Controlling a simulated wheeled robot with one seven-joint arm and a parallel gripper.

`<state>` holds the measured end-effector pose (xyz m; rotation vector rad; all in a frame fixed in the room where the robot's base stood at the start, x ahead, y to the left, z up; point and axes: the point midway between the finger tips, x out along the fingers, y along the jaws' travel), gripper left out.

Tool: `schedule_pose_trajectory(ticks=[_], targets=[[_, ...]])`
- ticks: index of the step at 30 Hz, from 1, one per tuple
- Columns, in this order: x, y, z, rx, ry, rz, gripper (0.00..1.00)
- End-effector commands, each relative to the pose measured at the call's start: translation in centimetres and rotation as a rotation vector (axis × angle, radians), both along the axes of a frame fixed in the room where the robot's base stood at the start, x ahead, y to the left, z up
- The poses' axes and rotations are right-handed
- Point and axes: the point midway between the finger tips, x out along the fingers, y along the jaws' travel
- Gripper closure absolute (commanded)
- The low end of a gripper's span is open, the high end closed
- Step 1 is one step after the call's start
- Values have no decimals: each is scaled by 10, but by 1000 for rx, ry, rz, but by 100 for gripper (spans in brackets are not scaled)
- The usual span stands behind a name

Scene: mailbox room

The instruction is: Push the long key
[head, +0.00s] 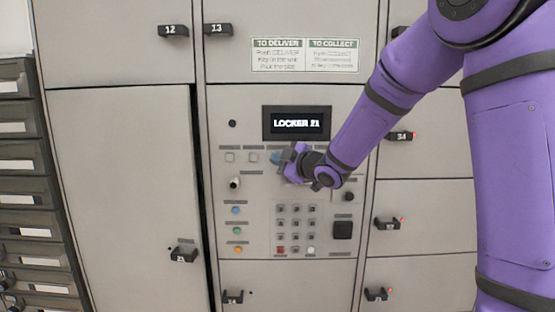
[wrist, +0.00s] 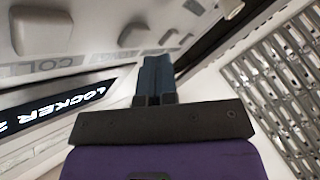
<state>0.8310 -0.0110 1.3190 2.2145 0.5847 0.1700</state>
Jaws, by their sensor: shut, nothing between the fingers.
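The locker control panel (head: 222,190) faces me in the head view, with a lit screen (head: 296,123) reading "LOCKER 21". Square keys (head: 230,157) sit in a row below the screen, and a keypad (head: 296,228) of several small keys is lower down. I cannot single out which key is the long one. My gripper (head: 276,158) is in front of the panel at the right end of the square-key row, hiding what is behind it. In the wrist view its blue fingers (wrist: 154,78) are together and empty. I cannot tell whether they touch the panel.
Black locker handles (head: 173,30) stick out around the panel. Coloured round buttons (head: 236,210) line the panel's left side, and a dark square (head: 343,230) is right of the keypad. A rack of slots (head: 18,150) stands at far left. My arm covers the right side.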

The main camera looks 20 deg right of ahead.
Motion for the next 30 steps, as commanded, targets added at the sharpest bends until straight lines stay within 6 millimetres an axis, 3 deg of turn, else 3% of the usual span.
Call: schedule_pose_trajectory(ticks=[7,22,30], targets=[[-3,1,0,0,-1,1,100],[-43,14,1,1,-1,0,100],[-48,15,0,1,0,-1,100]])
